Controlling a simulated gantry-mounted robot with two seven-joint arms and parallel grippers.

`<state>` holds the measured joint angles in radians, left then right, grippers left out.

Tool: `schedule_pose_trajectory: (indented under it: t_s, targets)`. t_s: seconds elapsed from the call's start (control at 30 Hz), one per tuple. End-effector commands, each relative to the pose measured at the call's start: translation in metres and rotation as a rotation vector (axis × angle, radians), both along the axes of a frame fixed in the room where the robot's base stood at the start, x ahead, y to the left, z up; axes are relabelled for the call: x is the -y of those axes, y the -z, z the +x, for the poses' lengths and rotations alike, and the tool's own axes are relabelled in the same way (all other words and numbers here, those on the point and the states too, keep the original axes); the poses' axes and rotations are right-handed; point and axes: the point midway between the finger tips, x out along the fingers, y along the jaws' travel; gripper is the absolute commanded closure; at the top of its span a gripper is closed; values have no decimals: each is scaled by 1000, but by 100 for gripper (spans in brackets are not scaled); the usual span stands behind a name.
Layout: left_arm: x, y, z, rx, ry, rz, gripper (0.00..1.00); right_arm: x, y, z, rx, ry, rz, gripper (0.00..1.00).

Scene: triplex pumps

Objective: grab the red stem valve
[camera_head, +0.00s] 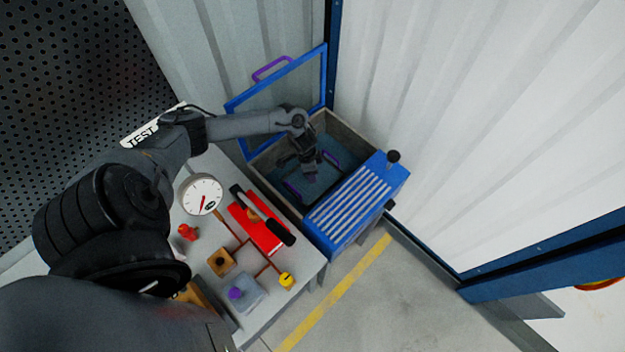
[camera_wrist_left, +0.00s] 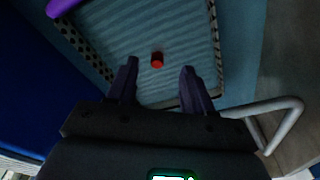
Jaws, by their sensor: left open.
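A small red cylindrical piece (camera_wrist_left: 157,60), which looks like the red stem valve, lies on the ribbed blue floor of a tray in the left wrist view. My left gripper (camera_wrist_left: 158,72) is open, with the red piece showing between and just past its two dark fingertips. I cannot tell the exact height between them. Another red knobbed part (camera_head: 187,232) sits on the table. My right gripper is not in view.
The box's blue-framed lid (camera_head: 275,95) stands open at the back. Purple handles (camera_head: 292,189) show inside the box beside the gripper. A white corrugated wall stands behind.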

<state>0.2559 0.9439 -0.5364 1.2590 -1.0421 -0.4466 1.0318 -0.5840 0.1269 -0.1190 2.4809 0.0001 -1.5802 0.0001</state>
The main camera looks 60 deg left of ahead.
Motion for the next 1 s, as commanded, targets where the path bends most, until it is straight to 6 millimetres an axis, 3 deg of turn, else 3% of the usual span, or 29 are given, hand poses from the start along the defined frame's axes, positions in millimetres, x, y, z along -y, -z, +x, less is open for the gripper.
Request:
schedule_pose_trajectory:
  t_s: [0.3, 0.63, 1.0]
  targets:
    - [5, 40, 5, -1, 0, -1, 49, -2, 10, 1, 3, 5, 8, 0]
    - [5, 44, 5, -1, 1, -1, 49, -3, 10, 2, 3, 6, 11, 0]
    - [5, 44, 5, -1, 1, -1, 100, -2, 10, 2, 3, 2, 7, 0]
